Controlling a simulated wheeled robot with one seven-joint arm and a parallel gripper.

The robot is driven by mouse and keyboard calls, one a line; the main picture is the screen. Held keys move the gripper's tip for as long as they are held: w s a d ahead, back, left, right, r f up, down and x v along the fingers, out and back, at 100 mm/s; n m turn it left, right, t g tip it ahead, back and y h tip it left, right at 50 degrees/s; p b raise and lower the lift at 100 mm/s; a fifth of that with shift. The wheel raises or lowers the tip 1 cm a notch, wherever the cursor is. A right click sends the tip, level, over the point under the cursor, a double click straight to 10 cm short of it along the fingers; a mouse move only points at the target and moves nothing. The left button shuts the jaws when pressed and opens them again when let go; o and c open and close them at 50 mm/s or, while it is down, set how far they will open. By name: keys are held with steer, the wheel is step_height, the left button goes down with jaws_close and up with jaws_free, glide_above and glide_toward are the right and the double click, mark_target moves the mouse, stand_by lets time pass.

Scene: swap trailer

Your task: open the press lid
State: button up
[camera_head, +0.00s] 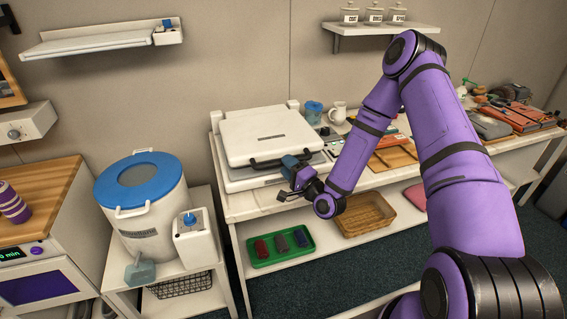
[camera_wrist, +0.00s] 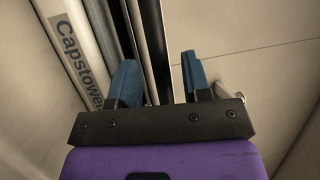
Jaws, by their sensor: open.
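The white press stands on the workbench in the head view, with its lid (camera_head: 265,130) lying down over the base (camera_head: 240,180). A black bar handle (camera_head: 265,163) runs along the lid's front edge. My gripper (camera_head: 289,172) is at the handle's right part, in front of the lid. In the wrist view my gripper (camera_wrist: 160,85) has its two blue fingers apart. Lettering on the press (camera_wrist: 75,55) shows at the left.
A blue cup (camera_head: 313,112) and white jug (camera_head: 338,113) stand right of the press. A blue-lidded white tub (camera_head: 142,205) stands at the left. A green tray (camera_head: 262,262) and wicker basket (camera_head: 350,222) are on the shelf below. A wall shelf (camera_head: 100,42) hangs above.

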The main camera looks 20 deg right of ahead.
steer(key=shift+x, duration=1.2)
jaws_close()
steer(key=shift+r, duration=0.1)
